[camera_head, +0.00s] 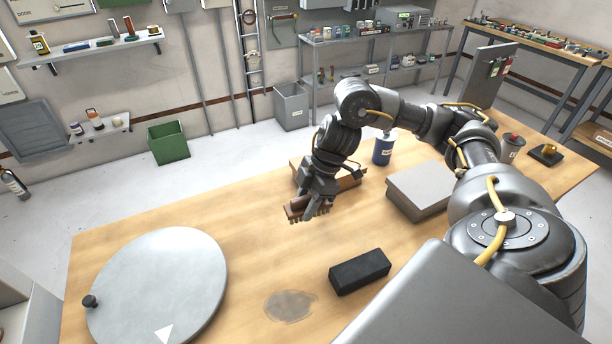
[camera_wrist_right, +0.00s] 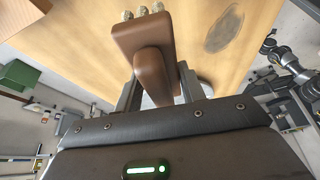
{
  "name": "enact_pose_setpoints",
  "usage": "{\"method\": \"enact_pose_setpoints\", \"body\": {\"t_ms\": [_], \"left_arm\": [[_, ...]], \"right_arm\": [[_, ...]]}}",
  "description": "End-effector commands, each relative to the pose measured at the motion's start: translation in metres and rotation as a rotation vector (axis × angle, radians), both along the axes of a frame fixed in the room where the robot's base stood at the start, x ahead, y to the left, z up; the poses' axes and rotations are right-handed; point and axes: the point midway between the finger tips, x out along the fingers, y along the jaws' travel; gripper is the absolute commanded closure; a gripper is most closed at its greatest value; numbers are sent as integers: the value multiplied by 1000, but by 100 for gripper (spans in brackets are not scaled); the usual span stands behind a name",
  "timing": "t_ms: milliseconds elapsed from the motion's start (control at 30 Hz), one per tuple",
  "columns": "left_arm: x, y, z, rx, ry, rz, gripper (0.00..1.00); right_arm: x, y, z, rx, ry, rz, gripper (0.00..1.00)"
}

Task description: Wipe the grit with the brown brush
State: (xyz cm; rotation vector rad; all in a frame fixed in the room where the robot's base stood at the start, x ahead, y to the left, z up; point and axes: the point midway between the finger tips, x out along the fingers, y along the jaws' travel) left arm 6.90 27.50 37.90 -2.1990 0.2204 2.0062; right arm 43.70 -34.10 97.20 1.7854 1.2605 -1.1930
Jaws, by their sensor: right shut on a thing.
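The brown brush (camera_head: 298,208) is in my right gripper (camera_head: 318,202), above the wooden table. In the right wrist view the brush (camera_wrist_right: 143,40) has a brown block with a raised grip, and pale bristle tufts show at its far end. The right gripper's fingers (camera_wrist_right: 158,92) are shut on that grip. The grit (camera_head: 291,306) is a grey-brown smudge on the table near the front, left of a black block. It also shows in the right wrist view (camera_wrist_right: 223,28), right of the brush and apart from it. My left gripper is not in view.
The black block (camera_head: 360,271) lies right of the grit. A round grey disc (camera_head: 160,285) with a white triangle and black knob covers the table's left. A brown tray (camera_head: 345,182), a blue can (camera_head: 383,149) and a grey box (camera_head: 419,190) stand behind. The table between disc and brush is clear.

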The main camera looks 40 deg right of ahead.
Motion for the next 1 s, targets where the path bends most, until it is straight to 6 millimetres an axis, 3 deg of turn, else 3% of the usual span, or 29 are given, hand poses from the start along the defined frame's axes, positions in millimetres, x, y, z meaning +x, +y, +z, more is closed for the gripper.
{"method": "enact_pose_setpoints", "body": {"t_ms": [167, 500, 867, 933, 1000], "left_arm": [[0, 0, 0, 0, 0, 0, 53], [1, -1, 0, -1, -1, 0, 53], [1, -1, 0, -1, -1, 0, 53], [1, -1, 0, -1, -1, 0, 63], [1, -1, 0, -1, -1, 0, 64]], "right_arm": [[7, 23, 5, 9, -6, -22, 79], [18, 98, 26, 16, -9, -163, 79], [15, 120, 35, 0, -2, -275, 79], [15, 120, 35, -1, -1, -281, 79], [15, 120, 35, -1, -1, -282, 79]]}}
